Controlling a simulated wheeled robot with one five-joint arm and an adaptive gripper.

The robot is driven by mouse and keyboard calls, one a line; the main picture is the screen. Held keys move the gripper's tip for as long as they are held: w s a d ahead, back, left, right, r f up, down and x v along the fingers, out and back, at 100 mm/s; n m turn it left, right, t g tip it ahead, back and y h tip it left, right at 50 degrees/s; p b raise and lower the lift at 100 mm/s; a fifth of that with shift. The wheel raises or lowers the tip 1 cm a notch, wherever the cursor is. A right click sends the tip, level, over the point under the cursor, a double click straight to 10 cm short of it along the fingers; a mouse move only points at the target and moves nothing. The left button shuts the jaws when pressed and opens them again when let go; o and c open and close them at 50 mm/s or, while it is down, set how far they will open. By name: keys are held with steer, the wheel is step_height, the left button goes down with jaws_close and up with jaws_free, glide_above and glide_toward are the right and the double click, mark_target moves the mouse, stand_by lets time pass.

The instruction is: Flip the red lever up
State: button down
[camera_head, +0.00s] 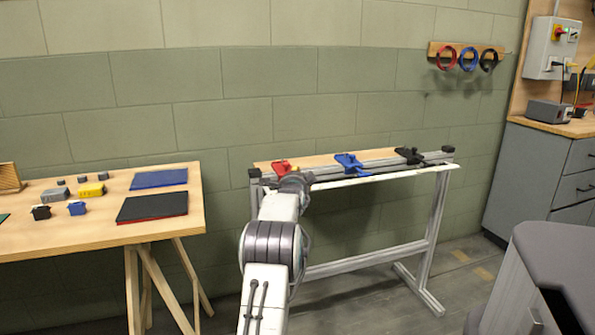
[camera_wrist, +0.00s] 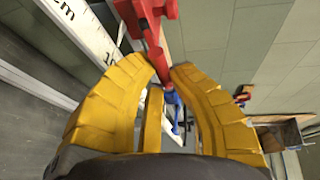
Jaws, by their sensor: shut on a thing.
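The red lever (camera_head: 281,166) is mounted at the left end of the metal rail on the bench. In the wrist view its red body (camera_wrist: 150,20) is at the top, and a red part reaches down between my yellow fingertips. My gripper (camera_wrist: 165,70) is shut on the red lever. In the head view my gripper (camera_head: 297,181) is at the lever's right and near side, and its fingers are hard to make out. The lever's exact tilt cannot be told.
A blue lever (camera_head: 348,162) and a black lever (camera_head: 409,155) sit further right on the rail (camera_head: 380,163). A wooden table (camera_head: 80,230) with blocks and flat panels stands at left. A grey cabinet (camera_head: 545,165) stands at right. Rings (camera_head: 468,59) hang on the wall.

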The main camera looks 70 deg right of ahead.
steer(key=shift+r+y+p, duration=0.15)
steer(key=shift+y+p, duration=0.25)
steer(key=shift+p, duration=0.3)
steer(key=c, duration=1.4)
jaws_free()
steer(key=shift+a+r, duration=0.1)
steer(key=shift+v, duration=5.8)
steer(key=shift+w, duration=0.1)
